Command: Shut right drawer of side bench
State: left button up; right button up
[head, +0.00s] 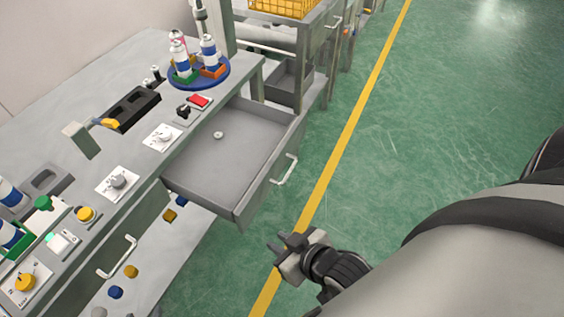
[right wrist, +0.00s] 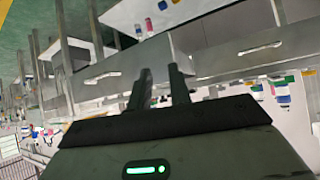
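The right drawer (head: 215,165) of the side bench (head: 60,85) is pulled out, its grey tray open to view. Its front panel carries a pale bar handle (head: 285,170). A small round metallic piece (head: 218,135) lies inside on the drawer floor. My right gripper (head: 284,243) is below and in front of the drawer front in the head view, apart from the handle. In the right wrist view its two fingers (right wrist: 160,82) stand apart with nothing between them. Handled fronts show beyond them there; I cannot tell which is this drawer. My left gripper is out of view.
Another handle (head: 117,258) is on the bench front to the left. The benchtop carries a blue round tray (head: 200,80) with cans, buttons and dials. A further bench with a yellow crate (head: 285,8) stands behind. Green floor right of the yellow line (head: 345,140) is clear.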

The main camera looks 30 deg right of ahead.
aim_at(230, 176)
jog(key=u, duration=1.45)
jog(key=k, duration=0.95)
jog(key=z, duration=1.6)
jog(key=i, duration=0.45)
